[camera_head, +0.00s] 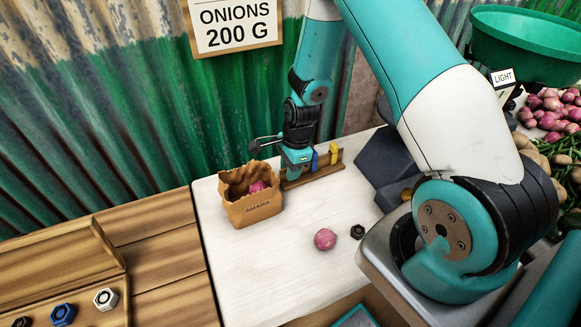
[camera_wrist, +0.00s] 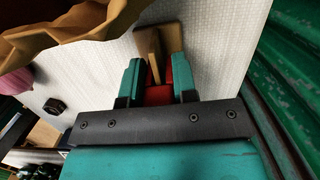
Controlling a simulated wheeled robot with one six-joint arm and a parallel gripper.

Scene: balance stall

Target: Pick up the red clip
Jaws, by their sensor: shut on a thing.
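My gripper (camera_head: 296,166) is low over the left end of a wooden rack (camera_head: 312,177) on the white table. In the wrist view the two teal fingers of my gripper (camera_wrist: 157,80) are shut on the red clip (camera_wrist: 158,95), which shows between them. In the head view the red clip is hidden by the gripper. I cannot tell whether the clip still touches the rack. A blue clip (camera_head: 315,161) and a yellow clip (camera_head: 334,154) stand upright in the rack, right of my gripper.
A brown paper bag (camera_head: 255,208) marked AMARA, with a pink onion inside, stands close left of my gripper. A loose onion (camera_head: 325,239) and a dark nut (camera_head: 357,231) lie on the table (camera_head: 262,285). Its front left part is clear. A corrugated wall (camera_head: 110,110) rises behind.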

